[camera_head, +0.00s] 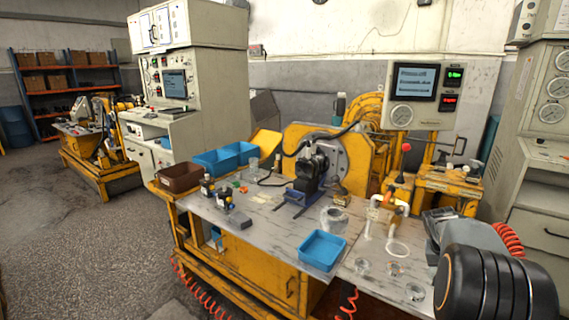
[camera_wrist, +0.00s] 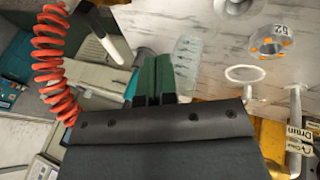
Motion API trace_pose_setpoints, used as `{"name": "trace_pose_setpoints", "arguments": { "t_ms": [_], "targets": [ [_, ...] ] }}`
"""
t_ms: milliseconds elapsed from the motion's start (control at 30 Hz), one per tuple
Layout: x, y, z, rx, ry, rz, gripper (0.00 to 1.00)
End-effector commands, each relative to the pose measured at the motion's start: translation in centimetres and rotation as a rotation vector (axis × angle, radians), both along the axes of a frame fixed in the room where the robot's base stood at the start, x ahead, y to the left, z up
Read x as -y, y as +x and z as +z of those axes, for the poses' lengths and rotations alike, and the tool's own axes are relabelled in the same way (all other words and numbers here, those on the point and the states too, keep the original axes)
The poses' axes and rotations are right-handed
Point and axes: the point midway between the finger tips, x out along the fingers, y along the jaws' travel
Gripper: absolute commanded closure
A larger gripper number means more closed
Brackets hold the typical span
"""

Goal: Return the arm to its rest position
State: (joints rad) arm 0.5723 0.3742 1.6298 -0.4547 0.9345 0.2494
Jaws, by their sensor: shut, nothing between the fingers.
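My gripper (camera_wrist: 156,62) shows in the wrist view as two green fingers lying side by side. They are shut with nothing between them. The fingers hang over the edge of the marble-patterned table top (camera_wrist: 190,20), apart from the objects around them. In the head view my arm (camera_head: 485,285) is at the lower right, with a black rounded link near the table's right end. An orange coiled hose (camera_head: 508,240) is beside it. The fingers cannot be made out in the head view.
A hydraulic motor (camera_head: 310,170) is mounted at a yellow plate on the workbench. A blue tray (camera_head: 322,250) is at the front edge. Glass parts (camera_head: 415,292) and a white ring (camera_head: 398,248) lie near my arm. A gauge panel (camera_head: 415,95) stands behind. The floor at left is clear.

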Motion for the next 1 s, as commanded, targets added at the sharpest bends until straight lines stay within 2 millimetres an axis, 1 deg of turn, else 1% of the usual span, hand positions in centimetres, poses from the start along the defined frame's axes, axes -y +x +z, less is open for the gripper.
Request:
{"name": "trace_pose_setpoints", "arguments": {
  "t_ms": [33,67,100,167,200,267,300,400,500,600,633,700,800,900,1000],
  "targets": [
    [-2.7,-0.9,0.9,-0.006,0.046,0.035,1.0],
    [-4.5,-1.5,1.5,-0.009,0.075,0.062,1.0],
    [-7.1,-2.2,2.4,-0.01,0.112,0.1,1.0],
    [-10.9,-3.5,3.8,-0.006,0.162,0.157,1.0],
    [-13.5,-4.5,4.9,-0.002,0.193,0.198,1.0],
    [-17.4,-6.2,6.6,0.009,0.236,0.26,1.0],
    [-19.8,-7.4,7.7,0.017,0.262,0.302,1.0],
    [-24.9,-10.4,10.1,0.043,0.312,0.395,1.0],
    [-28.5,-12.9,12.0,0.071,0.342,0.471,1.0],
    [-30.7,-14.6,13.8,0.101,0.353,0.532,1.0],
    [-31.2,-14.9,14.4,0.111,0.353,0.55,1.0],
    [-32.1,-15.3,15.6,0.134,0.345,0.588,1.0],
    [-32.8,-15.3,17.2,0.163,0.336,0.627,1.0],
    [-33.2,-15.3,17.6,0.17,0.334,0.645,1.0],
    [-33.3,-15.3,17.5,0.167,0.334,0.648,1.0]
  ]
}}
